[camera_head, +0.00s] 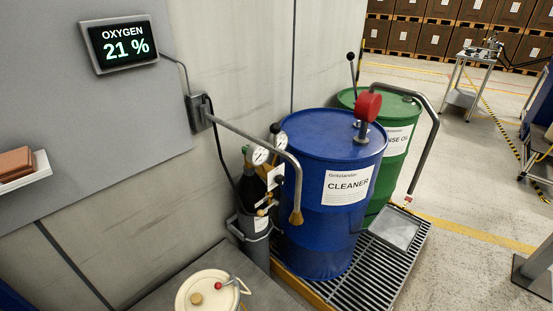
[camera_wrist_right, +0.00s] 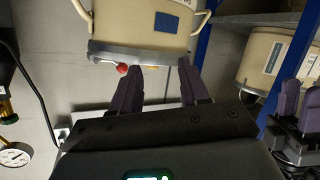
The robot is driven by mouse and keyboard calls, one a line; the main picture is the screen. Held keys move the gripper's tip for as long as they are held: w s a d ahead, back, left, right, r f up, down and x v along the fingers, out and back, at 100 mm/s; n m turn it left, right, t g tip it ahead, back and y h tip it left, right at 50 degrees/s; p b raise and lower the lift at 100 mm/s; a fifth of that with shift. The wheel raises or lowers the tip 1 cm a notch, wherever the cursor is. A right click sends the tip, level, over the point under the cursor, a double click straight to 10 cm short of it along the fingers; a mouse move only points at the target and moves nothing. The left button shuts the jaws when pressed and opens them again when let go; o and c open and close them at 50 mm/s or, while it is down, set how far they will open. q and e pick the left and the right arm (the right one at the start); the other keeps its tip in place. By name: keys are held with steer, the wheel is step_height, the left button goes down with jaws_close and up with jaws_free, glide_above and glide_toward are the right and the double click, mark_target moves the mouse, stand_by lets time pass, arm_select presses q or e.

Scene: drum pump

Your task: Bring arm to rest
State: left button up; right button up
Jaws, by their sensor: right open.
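My right gripper (camera_wrist_right: 157,72) shows in the right wrist view with its two dark fingers spread apart and nothing between them. Beyond its fingertips is a beige container (camera_wrist_right: 140,25) with a grey rim and a red ball (camera_wrist_right: 122,69). A second gripper, apparently my left (camera_wrist_right: 300,90), is at the right edge of that view, partly cut off; its jaw state is unclear. Neither gripper shows in the head view.
A red-topped fitting (camera_head: 367,107) stands on the blue drum. A green drum (camera_head: 390,108) is behind, with a grey grating (camera_head: 360,285) below. A beige lid (camera_head: 207,291) is at the bottom. The oxygen display (camera_head: 122,43) reads 21 %.

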steer(key=s+d+r+m+t+h+p, duration=0.25)
steer(key=s+r+m+p, duration=0.3)
steer(key=s, duration=0.45)
steer(key=s+d+r+m+g+h+p, duration=0.1)
steer(key=s+d+r+m+h+p, duration=0.2)
steer(key=d, duration=0.6)
steer(key=s+d+r+m+g+h+p, duration=0.1)
steer(key=s+d+r+m+g+h, duration=0.25)
steer(key=d, duration=0.65)
steer(key=s+d+r+m+h+p, duration=0.25)
steer(key=s+d+m+h, duration=0.2)
steer(key=d, duration=0.45)
step_height(320, 180, up, 36)
steer(key=p, duration=3.6)
steer(key=shift+s+r+n, duration=0.15)
steer(key=shift+s+n, duration=0.1)
steer(key=shift+n, duration=0.2)
steer(key=shift+a, duration=0.1)
